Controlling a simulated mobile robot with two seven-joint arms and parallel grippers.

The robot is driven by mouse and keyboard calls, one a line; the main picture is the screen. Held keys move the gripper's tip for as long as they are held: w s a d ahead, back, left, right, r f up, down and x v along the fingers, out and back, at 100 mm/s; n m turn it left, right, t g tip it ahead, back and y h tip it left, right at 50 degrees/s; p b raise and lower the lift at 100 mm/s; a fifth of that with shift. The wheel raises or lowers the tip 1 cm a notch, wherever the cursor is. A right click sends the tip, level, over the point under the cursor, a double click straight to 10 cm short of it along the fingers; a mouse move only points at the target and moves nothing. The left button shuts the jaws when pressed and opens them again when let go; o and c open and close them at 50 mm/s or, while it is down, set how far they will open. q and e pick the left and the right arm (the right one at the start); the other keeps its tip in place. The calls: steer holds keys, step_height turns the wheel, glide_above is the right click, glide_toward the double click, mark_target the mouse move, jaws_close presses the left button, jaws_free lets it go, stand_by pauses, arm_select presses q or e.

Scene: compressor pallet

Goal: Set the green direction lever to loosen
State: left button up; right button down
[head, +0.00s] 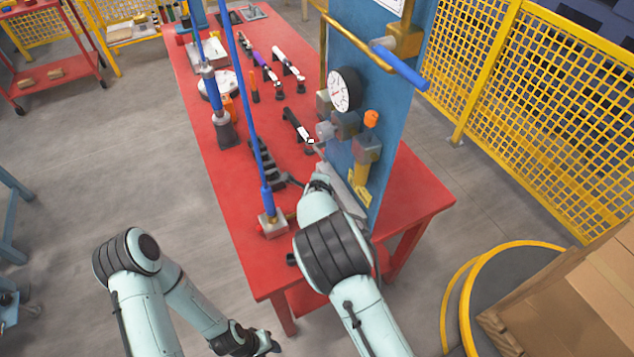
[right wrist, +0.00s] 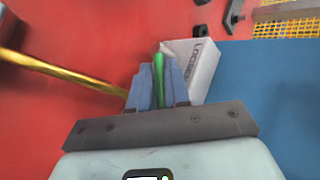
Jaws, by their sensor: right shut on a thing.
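The green direction lever (right wrist: 159,62) shows in the right wrist view between the two blue-grey fingers of my right gripper (right wrist: 157,82), which is shut on it. A white block (right wrist: 204,62) with dark lettering, only partly readable, is right beside the lever. In the head view my right arm reaches to the table beside the blue panel (head: 385,130) and hides the lever and most of the gripper. My left gripper (head: 266,343) hangs low at the bottom of the head view, clear of the table; its finger opening is too small to tell.
The red table (head: 270,262) holds several tools and two upright blue-handled rods (head: 252,110) left of my right arm. A round gauge (head: 344,90) and an orange knob (head: 371,118) are on the panel. Yellow mesh fencing (head: 550,90) and cardboard boxes (head: 570,300) stand on the right.

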stand_by(0.3)
steer(key=c, duration=1.4)
jaws_free()
steer(key=shift+c, duration=0.2)
arm_select(q)
steer(key=shift+w+r+p, duration=0.75)
steer(key=shift+w+r, duration=0.25)
steer(key=shift+w, duration=0.15)
arm_select(e)
steer(key=v, duration=1.3)
steer(key=shift+r, duration=0.2)
steer(key=shift+s, duration=0.15)
